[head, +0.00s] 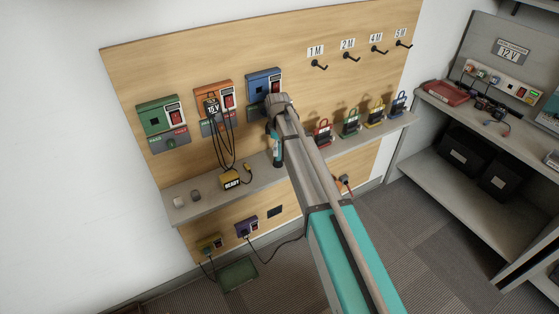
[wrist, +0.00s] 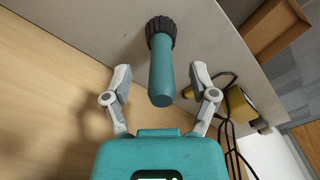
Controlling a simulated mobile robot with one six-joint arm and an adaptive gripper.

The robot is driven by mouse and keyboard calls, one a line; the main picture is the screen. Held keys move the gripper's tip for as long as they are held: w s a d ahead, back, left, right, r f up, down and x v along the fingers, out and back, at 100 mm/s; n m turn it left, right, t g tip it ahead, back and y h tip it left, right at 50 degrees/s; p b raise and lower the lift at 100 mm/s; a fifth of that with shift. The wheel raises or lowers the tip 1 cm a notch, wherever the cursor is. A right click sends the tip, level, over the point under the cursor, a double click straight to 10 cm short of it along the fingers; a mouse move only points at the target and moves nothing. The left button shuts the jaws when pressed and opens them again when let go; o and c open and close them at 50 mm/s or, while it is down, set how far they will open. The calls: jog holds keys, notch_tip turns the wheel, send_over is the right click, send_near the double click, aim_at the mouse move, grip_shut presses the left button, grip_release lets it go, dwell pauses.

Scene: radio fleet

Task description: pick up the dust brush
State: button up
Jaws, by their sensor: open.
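The dust brush (wrist: 161,75) has a round teal handle and a dark ribbed head. In the wrist view its head is at the grey shelf (wrist: 100,28) and its handle points back toward me. My gripper (wrist: 160,70) is open, with one grey finger on each side of the handle and a visible gap on both sides. In the head view the brush (head: 277,150) appears upright on the shelf below the end of my arm, partly covered by it. My gripper's fingers are hard to make out there.
A yellow READY box (head: 231,180) with black cables stands left of the brush; it also shows in the wrist view (wrist: 240,104). Green, orange and blue switch boxes (head: 263,84) hang above. Coloured padlocks (head: 350,124) stand to the right.

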jog(key=shift+f+b, duration=0.95)
jog(key=shift+f, duration=0.35)
grip_shut()
